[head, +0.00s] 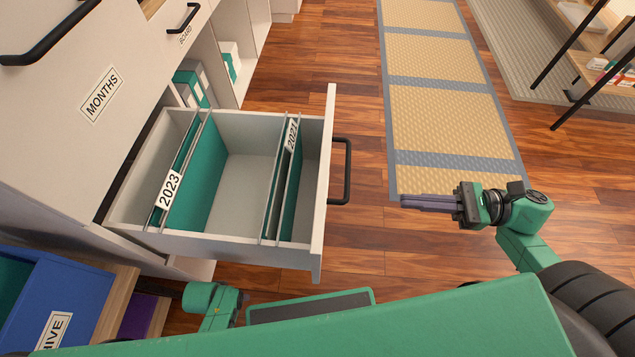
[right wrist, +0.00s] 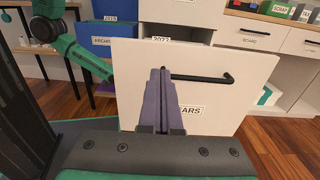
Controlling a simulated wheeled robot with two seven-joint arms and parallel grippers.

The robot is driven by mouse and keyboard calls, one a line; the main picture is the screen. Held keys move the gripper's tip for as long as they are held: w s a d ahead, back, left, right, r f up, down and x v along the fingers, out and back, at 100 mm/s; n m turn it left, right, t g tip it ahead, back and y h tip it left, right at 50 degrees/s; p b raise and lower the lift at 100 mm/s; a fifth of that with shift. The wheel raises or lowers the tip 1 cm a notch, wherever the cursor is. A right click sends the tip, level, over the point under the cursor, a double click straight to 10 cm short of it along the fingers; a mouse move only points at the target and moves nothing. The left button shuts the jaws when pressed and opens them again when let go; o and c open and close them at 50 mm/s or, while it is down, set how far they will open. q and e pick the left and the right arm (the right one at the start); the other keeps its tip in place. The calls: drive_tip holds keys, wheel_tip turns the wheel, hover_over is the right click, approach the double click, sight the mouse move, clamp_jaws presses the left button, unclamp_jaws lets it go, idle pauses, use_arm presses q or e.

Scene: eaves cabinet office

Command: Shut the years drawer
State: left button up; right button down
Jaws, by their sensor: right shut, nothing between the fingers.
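The years drawer (head: 324,225) stands pulled out of the pale cabinet in the head view. Its front panel also fills the middle of the right wrist view (right wrist: 218,88), with a label ending in "ARS" partly covered by my fingers. Its black bar handle (head: 347,172) is on the front face. Inside hang green files with tabs 2023 (head: 169,190) and 2027 (head: 292,135). My right gripper (head: 403,202) is shut and empty, in front of the panel and apart from the handle, fingers pointing at the panel. My left gripper is not visible; only part of that arm shows.
A blue archive box (head: 60,290) is at lower left. A tan mat (head: 440,110) lies on the wooden floor. The floor before the drawer is clear.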

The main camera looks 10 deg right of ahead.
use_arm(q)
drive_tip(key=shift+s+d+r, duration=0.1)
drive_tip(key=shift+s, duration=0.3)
use_arm(e)
drive_tip(key=x, duration=1.3)
drive_tip(key=shift+s+a+r, duration=0.15)
drive_tip(key=shift+s+r, duration=0.05)
drive_tip(key=shift+r, duration=0.15)
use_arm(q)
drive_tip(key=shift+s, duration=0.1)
use_arm(e)
drive_tip(key=shift+a, duration=0.1)
